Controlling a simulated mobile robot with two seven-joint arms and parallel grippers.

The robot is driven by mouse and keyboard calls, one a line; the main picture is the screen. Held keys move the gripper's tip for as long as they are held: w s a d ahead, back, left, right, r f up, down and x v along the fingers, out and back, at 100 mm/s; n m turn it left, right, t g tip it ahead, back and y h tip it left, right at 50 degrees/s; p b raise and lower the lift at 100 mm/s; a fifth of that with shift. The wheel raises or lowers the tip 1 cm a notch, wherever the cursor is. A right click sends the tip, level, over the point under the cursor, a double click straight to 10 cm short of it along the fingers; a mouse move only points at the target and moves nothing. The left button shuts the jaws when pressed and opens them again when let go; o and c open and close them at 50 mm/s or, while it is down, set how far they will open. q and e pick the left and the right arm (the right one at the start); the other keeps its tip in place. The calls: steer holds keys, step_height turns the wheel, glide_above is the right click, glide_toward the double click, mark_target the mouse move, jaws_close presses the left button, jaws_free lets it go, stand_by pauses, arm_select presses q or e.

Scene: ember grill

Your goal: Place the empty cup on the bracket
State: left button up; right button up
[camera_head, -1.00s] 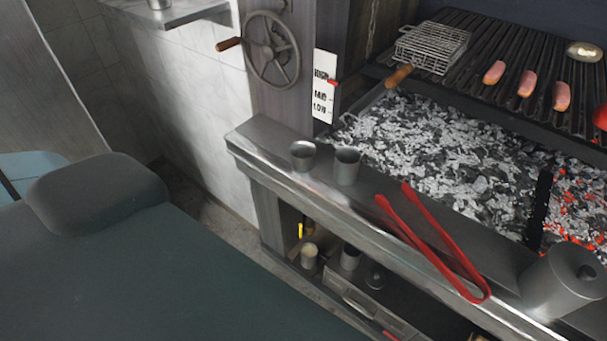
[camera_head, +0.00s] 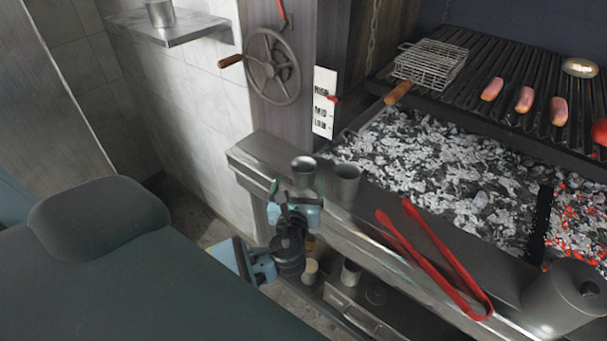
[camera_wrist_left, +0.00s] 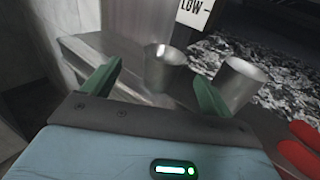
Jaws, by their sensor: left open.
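Two small metal cups stand upright on the grill's front ledge, a left cup (camera_head: 304,171) and a right cup (camera_head: 345,184). In the left wrist view the left cup (camera_wrist_left: 162,72) lies ahead between my fingers, and the right cup (camera_wrist_left: 240,85) is beyond the right finger. Their contents cannot be made out clearly. My left gripper (camera_head: 296,192) is open and empty, just in front of the left cup. Its green fingers (camera_wrist_left: 157,86) are spread and not closed on the cup. A metal wall shelf (camera_head: 190,30), perhaps the bracket, carries another metal cup (camera_head: 160,13). My right gripper is not in view.
A handwheel (camera_head: 272,67) and label plate (camera_head: 324,102) are at the grill's left side. Sausages (camera_head: 524,99) lie on the grate.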

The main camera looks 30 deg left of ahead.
mark_target(304, 162)
arm_select(q)
steer(key=shift+d+x, duration=0.15)
steer(key=shift+x, duration=1.7)
steer(key=shift+d+x, duration=0.15)
steer(key=shift+x, duration=1.7)
steer(key=shift+w, duration=0.15)
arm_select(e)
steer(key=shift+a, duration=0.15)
arm_select(q)
steer(key=shift+c, duration=0.3)
steer(key=c, duration=1.1)
steer(key=shift+r, duration=0.85)
step_height(304, 162, up, 3)
steer(key=shift+f+p, duration=0.25)
steer(key=shift+p, duration=0.1)
steer(key=shift+w+d+v, duration=0.1)
steer(key=shift+d+v, duration=0.1)
steer(key=shift+v, duration=3.8)
steer(key=shift+w+d+v, duration=0.1)
steer(key=shift+d+v, duration=0.05)
steer(key=shift+v, duration=3.85)
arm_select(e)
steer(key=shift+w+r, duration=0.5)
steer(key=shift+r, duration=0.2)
